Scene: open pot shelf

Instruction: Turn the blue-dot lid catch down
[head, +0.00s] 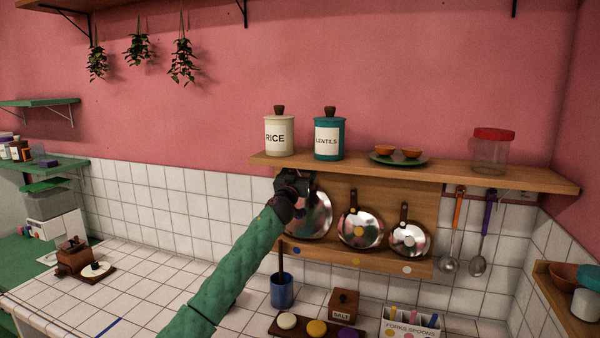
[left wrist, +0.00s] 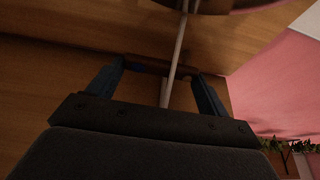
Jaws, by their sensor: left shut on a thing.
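The lid rack (head: 375,185) is a wooden board under the shelf, with three shiny lids. The largest lid (head: 318,215) is at the left, above the blue dot (head: 297,250), and partly hidden by my left gripper (head: 306,181). That gripper is at the lid's upper edge, where the blue-dot catch sits; the head view hides the catch. In the left wrist view, the fingers are shut on a dark brown bar (left wrist: 147,66), which looks like the catch. Its exact angle is hard to tell. Dark catches stand upright over the middle lid (head: 361,232) and small lid (head: 409,241). My right gripper is not in view.
The shelf (head: 460,175) just above my gripper holds a rice canister (head: 279,137), a lentils canister (head: 329,140), a green plate (head: 385,161) and a red-capped jar (head: 490,155). Below are a blue cup (head: 282,292) and a salt box (head: 344,304). Ladles (head: 479,262) hang at the right.

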